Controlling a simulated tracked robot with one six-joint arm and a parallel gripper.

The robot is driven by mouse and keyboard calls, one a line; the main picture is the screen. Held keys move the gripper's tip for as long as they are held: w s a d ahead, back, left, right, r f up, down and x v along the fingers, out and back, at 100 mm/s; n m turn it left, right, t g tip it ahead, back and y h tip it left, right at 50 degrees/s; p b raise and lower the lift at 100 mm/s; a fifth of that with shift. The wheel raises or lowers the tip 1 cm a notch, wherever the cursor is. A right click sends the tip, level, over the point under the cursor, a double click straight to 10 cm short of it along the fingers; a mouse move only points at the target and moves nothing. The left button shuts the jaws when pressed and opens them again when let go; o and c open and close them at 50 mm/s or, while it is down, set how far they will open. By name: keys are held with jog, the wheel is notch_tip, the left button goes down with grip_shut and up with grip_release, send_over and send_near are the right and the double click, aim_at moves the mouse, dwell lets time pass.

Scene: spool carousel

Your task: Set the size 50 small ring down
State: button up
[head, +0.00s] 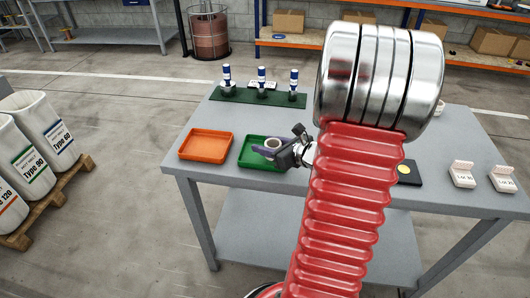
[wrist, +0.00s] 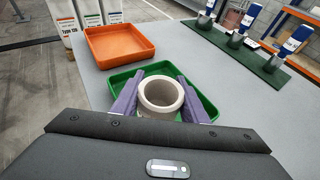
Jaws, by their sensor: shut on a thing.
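My gripper (head: 270,151) is shut on a pale grey ring (head: 273,142), the small ring, with its opening facing up. In the wrist view the ring (wrist: 160,112) sits upright between two purple fingers (wrist: 160,78), one on each side. The ring and fingertips are over the green tray (wrist: 204,103), which also shows in the head view (head: 248,162). I cannot tell whether the ring's underside touches the tray floor. No size mark is readable on the ring.
An orange tray (head: 205,145) lies left of the green tray. A dark green mat (head: 245,97) with several blue-topped tools stands behind. White labelled blocks (head: 462,175) and a black pad with a yellow disc (head: 404,170) are on the right. My red arm hides the table's middle.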

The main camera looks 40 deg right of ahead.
jog(key=shift+f, duration=1.35)
jog(key=shift+f, duration=0.1)
jog(key=o, duration=0.7)
jog(key=shift+o, duration=0.2)
jog(key=shift+s, duration=0.1)
jog(key=v, duration=1.2)
